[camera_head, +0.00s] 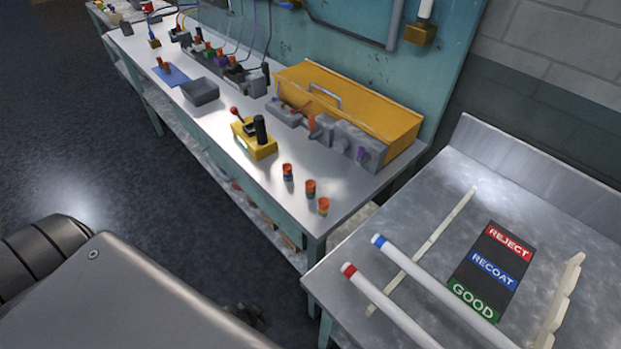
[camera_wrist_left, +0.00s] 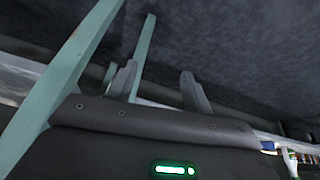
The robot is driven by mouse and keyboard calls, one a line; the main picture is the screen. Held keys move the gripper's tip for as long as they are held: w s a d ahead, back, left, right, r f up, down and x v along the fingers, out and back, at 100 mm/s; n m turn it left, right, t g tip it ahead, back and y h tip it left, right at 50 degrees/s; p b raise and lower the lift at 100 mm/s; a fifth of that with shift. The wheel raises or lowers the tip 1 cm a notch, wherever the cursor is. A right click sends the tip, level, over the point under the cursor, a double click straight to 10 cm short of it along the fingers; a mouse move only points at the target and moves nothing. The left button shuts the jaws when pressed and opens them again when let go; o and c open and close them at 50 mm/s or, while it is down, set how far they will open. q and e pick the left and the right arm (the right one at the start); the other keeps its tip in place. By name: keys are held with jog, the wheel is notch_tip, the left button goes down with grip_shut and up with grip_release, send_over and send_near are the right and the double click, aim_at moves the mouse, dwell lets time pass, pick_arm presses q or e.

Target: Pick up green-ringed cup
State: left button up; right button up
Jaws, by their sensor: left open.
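Three small orange-topped cups stand in a row near the front right end of the workbench. The middle one, the green-ringed cup (camera_head: 310,189), appears upright with a dark green band below its orange top. A blue-banded cup (camera_head: 287,172) stands behind it and a yellowish-banded cup (camera_head: 323,206) in front. My left gripper (camera_head: 252,316) shows small and dark at the bottom of the head view, low in front of the bench and apart from the cups. In the left wrist view its two fingers (camera_wrist_left: 158,80) are spread with nothing between them. My right gripper is not in view.
The workbench (camera_head: 262,188) holds a yellow box with a joystick (camera_head: 254,138), a grey tray (camera_head: 200,91) and a yellow toolbox (camera_head: 345,105). A metal table (camera_head: 345,255) at right carries white tubes (camera_head: 440,285) and a label board (camera_head: 490,265). Bench legs (camera_wrist_left: 65,75) stand near my left gripper.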

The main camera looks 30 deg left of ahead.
pick_arm(q)
jog(key=w+r+t+p, duration=0.2)
jog(key=w+r, duration=0.5)
jog(key=r, duration=0.4)
jog(key=m+t+h+p, duration=0.4)
jog(key=m+h+p, duration=0.1)
jog(key=h, duration=0.1)
send_near(310, 186)
jog(key=a+f, duration=0.1)
jog(key=shift+t+h, duration=0.3)
jog(key=p+x, duration=0.1)
jog(key=x, duration=0.3)
jog(key=shift+w+f, duration=0.25)
jog(key=shift+w, duration=0.05)
jog(key=shift+w+d+f, duration=0.3)
jog(key=shift+w, duration=0.1)
jog(key=shift+w+d, duration=0.1)
jog(key=p+x, duration=0.1)
jog(key=x, duration=0.4)
jog(key=shift+d+p, duration=0.1)
jog(key=shift+p, duration=0.3)
jog(key=shift+c, duration=1.7)
jog(key=c, duration=0.7)
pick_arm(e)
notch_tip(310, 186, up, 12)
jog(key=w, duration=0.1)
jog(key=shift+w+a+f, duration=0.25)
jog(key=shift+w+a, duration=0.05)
